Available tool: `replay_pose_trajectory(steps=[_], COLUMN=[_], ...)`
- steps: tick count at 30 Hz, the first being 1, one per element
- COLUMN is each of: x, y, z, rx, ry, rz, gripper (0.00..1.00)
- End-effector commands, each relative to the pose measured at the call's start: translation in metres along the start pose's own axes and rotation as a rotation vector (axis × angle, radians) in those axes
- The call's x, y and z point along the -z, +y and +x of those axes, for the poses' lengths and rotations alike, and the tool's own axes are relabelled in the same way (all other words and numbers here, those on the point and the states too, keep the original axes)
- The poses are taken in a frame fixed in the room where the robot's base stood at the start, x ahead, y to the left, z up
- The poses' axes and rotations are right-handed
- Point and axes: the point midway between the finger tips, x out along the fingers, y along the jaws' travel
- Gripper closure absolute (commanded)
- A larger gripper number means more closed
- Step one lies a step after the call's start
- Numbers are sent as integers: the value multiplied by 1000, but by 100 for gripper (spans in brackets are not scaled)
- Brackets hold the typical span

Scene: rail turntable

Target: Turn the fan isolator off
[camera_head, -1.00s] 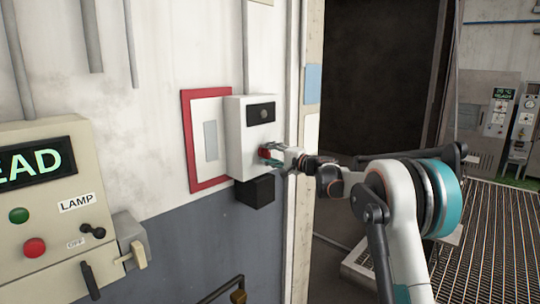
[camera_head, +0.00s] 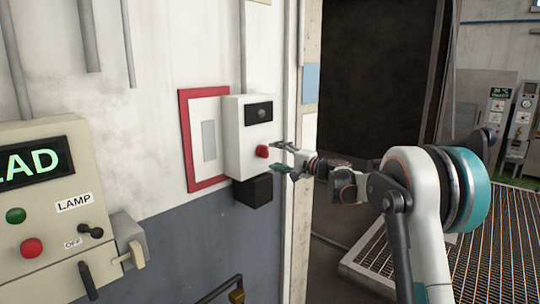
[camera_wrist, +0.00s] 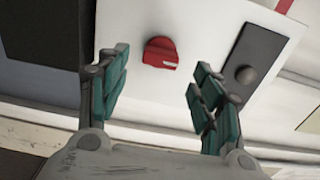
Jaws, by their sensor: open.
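The isolator is likely the white wall box (camera_head: 234,140) with a red knob (camera_head: 262,151) low on its front and a dark panel (camera_head: 259,113) above. No label is readable on it. In the wrist view the red knob (camera_wrist: 160,53) shows a short white mark on its edge. My gripper (camera_head: 279,158) is open, just off the box face to the right of the knob. In the wrist view the spread teal fingers of my gripper (camera_wrist: 160,82) leave the knob between and beyond them, apparently untouched.
A red-framed panel (camera_head: 186,140) is left of the box, and a black block (camera_head: 254,190) is under it. A beige console (camera_head: 40,190) with a LAMP label and levers stands at the left. A dark doorway (camera_head: 380,80) and grating (camera_head: 495,235) lie to the right.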

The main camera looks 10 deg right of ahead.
Motion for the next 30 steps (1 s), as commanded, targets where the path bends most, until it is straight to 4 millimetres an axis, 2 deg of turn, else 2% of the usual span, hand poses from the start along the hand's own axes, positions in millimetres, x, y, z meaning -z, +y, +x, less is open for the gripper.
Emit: replay_pose_trajectory(steps=[1,6,12,25,28,30], x=[0,0,0,-2,-14,-31], y=[0,0,0,0,2,6], z=[-12,-43,-64,-68,-68,-70], rx=[0,0,0,-3,-27,-65], ry=[3,2,1,-1,-10,-22], rz=[0,0,0,-3,-25,-60], gripper=[40,40,40,40,40,40])
